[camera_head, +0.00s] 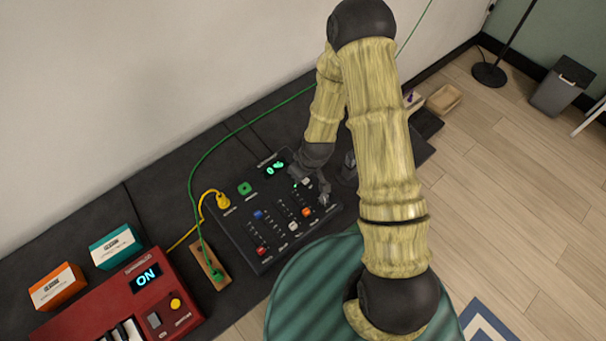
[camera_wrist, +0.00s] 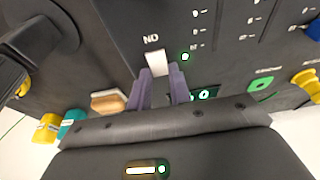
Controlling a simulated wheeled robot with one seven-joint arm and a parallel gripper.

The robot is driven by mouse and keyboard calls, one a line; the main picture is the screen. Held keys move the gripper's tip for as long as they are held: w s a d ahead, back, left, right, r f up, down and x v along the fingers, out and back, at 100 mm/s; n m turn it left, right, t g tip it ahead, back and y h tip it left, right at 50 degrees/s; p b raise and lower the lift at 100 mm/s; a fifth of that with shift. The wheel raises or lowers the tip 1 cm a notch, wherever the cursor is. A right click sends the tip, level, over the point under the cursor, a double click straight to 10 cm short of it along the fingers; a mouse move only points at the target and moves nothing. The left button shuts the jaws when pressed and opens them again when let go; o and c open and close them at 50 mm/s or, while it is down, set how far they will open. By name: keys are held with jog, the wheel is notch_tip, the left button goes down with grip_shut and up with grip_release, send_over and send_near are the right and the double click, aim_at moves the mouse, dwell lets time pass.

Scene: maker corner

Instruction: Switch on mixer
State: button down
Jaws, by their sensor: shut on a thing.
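The mixer (camera_head: 262,232) is a black panel on the dark worktop, with coloured fader caps and jacks. Its small display (camera_head: 274,169) glows green, but my gripper's arm hides part of it, so I cannot read it whole. It also shows partly hidden in the wrist view (camera_wrist: 204,94). My gripper (camera_head: 315,187) is down at the mixer's far right part. In the wrist view, its two purplish fingers (camera_wrist: 162,85) are shut on a small white switch (camera_wrist: 154,62). A small green light (camera_wrist: 185,57) is lit beside the switch.
A red keyboard (camera_head: 165,318) with a display reading ON stands at lower left, near orange (camera_head: 57,287) and teal (camera_head: 116,246) boxes. A green cable (camera_head: 191,195) and a yellow plug (camera_head: 223,201) lie close. A green stool (camera_head: 300,300) is in front.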

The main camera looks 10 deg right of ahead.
jog(key=c, duration=1.3)
grip_release()
jog(key=shift+r, duration=0.1)
jog(key=v, duration=1.7)
jog(key=shift+s+d+b, duration=0.1)
jog(key=shift+d+b, duration=0.05)
jog(key=shift+b, duration=0.2)
jog(key=shift+r, duration=0.1)
jog(key=s+d+r+m, duration=0.2)
jog(key=s+d+r+m+h, duration=0.1)
jog(key=s+d+r+m, duration=0.1)
jog(key=s+r, duration=0.1)
jog(key=s+d+r+m, duration=0.2)
jog(key=d+r, duration=0.1)
jog(key=shift+s+r+m+h, duration=0.2)
jog(key=shift+s+m+h, duration=0.1)
jog(key=shift+m, duration=0.1)
